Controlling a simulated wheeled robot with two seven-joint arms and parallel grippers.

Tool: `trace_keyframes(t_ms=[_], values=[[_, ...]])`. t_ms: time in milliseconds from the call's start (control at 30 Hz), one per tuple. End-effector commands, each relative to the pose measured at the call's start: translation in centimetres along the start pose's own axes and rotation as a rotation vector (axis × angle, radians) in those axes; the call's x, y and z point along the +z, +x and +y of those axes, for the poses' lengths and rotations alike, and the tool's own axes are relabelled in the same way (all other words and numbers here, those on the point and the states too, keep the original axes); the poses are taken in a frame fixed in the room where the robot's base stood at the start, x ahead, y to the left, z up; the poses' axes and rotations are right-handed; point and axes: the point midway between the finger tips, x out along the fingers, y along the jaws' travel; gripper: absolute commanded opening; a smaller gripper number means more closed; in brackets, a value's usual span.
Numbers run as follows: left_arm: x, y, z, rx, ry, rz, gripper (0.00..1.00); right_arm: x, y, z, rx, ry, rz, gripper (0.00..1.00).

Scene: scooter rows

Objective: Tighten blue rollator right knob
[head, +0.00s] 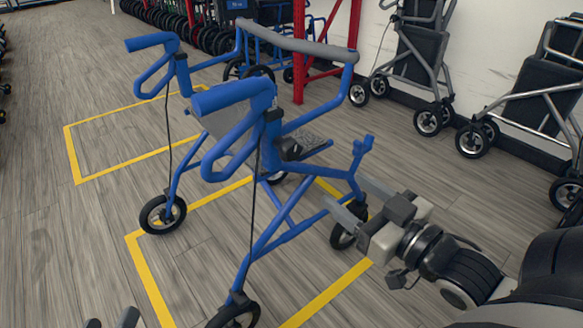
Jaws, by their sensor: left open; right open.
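The blue rollator (232,95) stands upright in the middle of the head view, with two blue handles, a grey backrest bar and black wheels. A small blue knob-like part (363,145) sticks up on its right side. My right gripper (346,192) is open, its two pale fingers pointing left at the rollator's right frame, just below that part.
Yellow floor lines (150,278) mark bays around the rollator. Folded grey-black rollators (418,60) stand along the right wall. A red post (299,50) and a row of wheels are at the back. The wooden floor at left is clear.

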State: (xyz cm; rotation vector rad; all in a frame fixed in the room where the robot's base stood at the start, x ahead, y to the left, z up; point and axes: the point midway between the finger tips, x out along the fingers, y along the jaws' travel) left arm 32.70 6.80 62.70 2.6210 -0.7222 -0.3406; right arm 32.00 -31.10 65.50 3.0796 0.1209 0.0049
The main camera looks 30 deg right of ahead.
Motion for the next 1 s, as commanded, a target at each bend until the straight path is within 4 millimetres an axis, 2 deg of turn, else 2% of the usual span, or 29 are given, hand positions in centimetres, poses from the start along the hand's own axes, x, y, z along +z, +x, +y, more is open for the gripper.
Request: trace_keyframes(t_ms=[167, 533, 800, 1000], values=[[0.0, 0.1, 0.1, 0.012, -0.017, 0.013, 0.52, -0.2, 2.0, 0.0, -0.002, -0.001, 0.008, 0.62], [-0.6, 0.2, 0.4, 0.049, -0.049, 0.067, 0.52, -0.1, 8.2, 0.0, 0.000, -0.002, 0.006, 0.62], [-3.0, 0.8, 0.4, 0.073, 0.101, 0.202, 0.52, 0.0, 12.7, 0.0, 0.001, -0.001, 0.005, 0.62], [-4.3, 0.9, 0.5, 0.085, 0.173, 0.271, 0.52, 0.0, 14.8, 0.0, 0.001, -0.001, 0.001, 0.62]])
